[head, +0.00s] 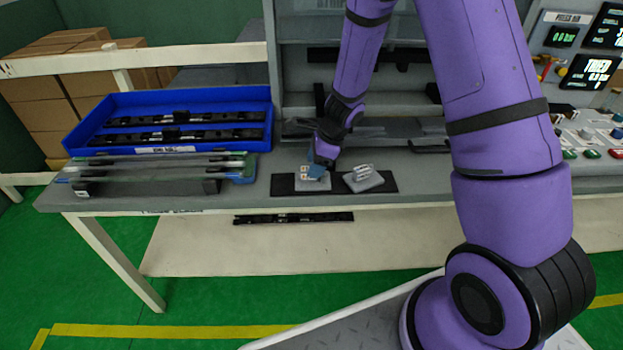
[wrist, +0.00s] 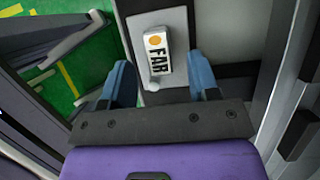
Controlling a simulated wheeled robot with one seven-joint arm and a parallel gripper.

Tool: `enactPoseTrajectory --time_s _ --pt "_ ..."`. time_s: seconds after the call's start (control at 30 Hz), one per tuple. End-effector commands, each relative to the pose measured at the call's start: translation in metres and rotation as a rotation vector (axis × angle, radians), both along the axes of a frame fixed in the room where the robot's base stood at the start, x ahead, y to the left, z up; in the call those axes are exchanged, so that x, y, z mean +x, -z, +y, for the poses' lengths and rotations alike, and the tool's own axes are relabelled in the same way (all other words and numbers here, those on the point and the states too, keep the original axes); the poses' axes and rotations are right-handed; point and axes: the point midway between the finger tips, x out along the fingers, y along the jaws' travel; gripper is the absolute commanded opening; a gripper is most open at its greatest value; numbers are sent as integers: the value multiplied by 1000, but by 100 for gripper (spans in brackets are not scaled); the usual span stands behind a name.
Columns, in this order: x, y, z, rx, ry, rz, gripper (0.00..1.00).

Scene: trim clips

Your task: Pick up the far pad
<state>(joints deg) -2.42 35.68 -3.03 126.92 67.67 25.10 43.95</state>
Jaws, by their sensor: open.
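The far pad (wrist: 176,28) is a light grey plate with a raised white grip lettered FAR and an orange dot, seen in the wrist view. In the head view the far pad (head: 312,187) lies flat on a black mat (head: 283,184) at the bench's front, partly hidden by my gripper (head: 318,170). In the wrist view my gripper (wrist: 159,62) is open, its blue fingers on either side of the lettered grip, with gaps showing. Whether the fingertips are down at grip height is unclear.
A second grey pad (head: 364,180) with a ribbed top lies right of the far pad. A blue tray (head: 92,122) of dark trim strips and a clear-topped fixture (head: 150,170) stand left. A grey machine frame (head: 275,75) rises behind. A button panel (head: 590,135) is at right.

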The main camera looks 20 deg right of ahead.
Motion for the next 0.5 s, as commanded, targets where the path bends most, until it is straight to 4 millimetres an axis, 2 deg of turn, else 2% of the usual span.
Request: enactPoseTrajectory --time_s 0.03,0.2,0.47,0.5 --pt "0 8 2 0 1 4 55" --pt "3 21 7 0 1 -1 55" --pt "3 23 9 0 1 -2 55" --pt "3 23 9 0 1 -2 51"
